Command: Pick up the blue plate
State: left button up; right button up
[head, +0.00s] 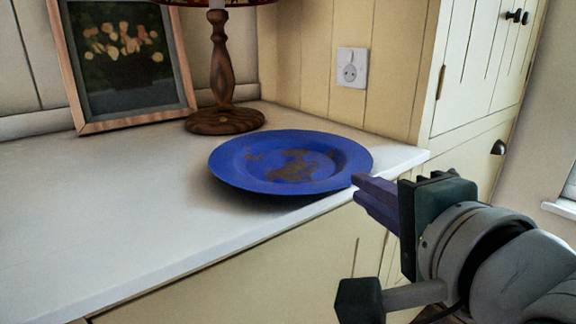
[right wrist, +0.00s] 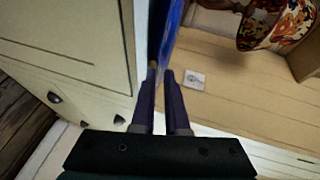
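The blue plate (head: 232,167), with brown patches in its middle, is at the right end of the white counter, face up and near the front edge. A shadow lies under it; I cannot tell for sure whether it is clear of the counter. My right gripper (head: 357,184) comes in from the right, with its fingertips at the plate's near right rim. In the right wrist view, the plate (right wrist: 171,32) shows edge-on as a blue strip running to the gripper (right wrist: 160,76), whose fingers are close together on its rim. My left gripper is not in view.
A lamp with a turned wooden base (head: 225,121) stands behind the plate. A framed flower picture (head: 124,58) leans at the back left. A tall cream cupboard (head: 485,70) stands at the right. The counter's left part (head: 90,220) is clear.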

aim_at(348, 182)
jog(key=b+x, duration=0.1)
jog(key=x, duration=0.4)
jog(key=shift+f, duration=0.15)
grip_shut()
dwell(1.2)
